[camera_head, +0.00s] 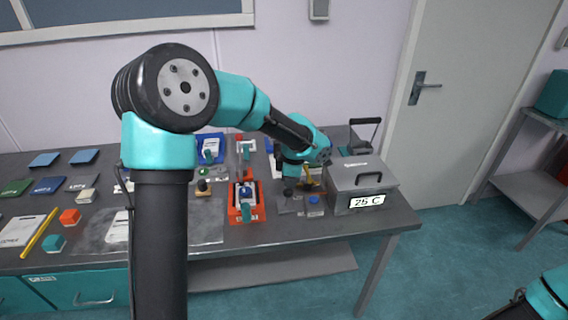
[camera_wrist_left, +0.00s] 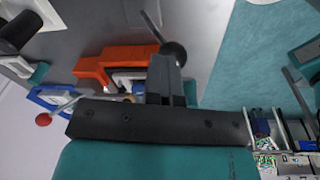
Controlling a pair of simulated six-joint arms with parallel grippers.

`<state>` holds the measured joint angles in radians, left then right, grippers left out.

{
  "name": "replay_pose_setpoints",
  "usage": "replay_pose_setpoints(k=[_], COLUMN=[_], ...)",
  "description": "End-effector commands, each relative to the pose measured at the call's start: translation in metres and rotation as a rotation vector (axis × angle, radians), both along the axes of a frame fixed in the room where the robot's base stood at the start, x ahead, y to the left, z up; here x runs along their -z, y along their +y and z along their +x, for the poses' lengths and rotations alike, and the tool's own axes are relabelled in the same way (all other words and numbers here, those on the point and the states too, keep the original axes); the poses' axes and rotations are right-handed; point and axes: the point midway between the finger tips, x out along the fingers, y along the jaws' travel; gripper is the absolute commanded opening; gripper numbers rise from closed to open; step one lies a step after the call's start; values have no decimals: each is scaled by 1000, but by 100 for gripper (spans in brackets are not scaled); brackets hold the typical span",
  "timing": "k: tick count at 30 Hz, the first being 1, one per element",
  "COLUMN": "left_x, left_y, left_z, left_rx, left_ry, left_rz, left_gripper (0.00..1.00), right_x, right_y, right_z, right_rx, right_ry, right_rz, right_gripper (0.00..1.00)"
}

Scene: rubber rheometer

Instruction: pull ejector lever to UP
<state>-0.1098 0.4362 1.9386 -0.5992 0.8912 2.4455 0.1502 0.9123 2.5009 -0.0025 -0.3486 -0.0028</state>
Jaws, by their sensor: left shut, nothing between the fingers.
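A lever with a round black knob (camera_wrist_left: 174,53) and a thin dark rod shows in the left wrist view. I take it to be the ejector lever. Its knob (camera_head: 288,183) seems to show in the head view, low beside the grey machine. My left gripper (camera_wrist_left: 165,68) is shut and empty, with its fingertips at the knob. I cannot tell whether they touch it. In the head view my left arm's wrist hides most of this gripper. The grey machine (camera_head: 362,172) bears a "25 C" display. My right gripper's jaws do not show.
An orange-red device (camera_head: 246,208) stands left of the left gripper and also shows in the left wrist view (camera_wrist_left: 95,66). A blue tray (camera_head: 210,147) lies behind it. Small pads and a yellow stick (camera_head: 40,233) lie at the left. The table's front right corner is clear.

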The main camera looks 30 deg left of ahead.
Motion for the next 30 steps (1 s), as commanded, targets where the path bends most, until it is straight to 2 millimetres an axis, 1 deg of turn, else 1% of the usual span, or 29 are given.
replay_pose_setpoints(k=[1,8,14,19,24,30], left_x=[5,5,-6,-25,-57,-91], left_y=[-2,-1,5,16,4,-7], left_z=[-4,-3,9,28,17,6], left_rx=[-1,-1,-5,-10,-6,-6], left_ry=[16,19,11,2,-1,-1], left_rz=[-2,-2,-2,-1,-1,-1], left_gripper=[0,0,0,0,0,0], right_x=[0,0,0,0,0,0], right_y=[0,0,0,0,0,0], right_z=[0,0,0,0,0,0], right_rx=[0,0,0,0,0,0], right_ry=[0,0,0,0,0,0], right_rz=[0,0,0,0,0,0], right_gripper=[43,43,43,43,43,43])
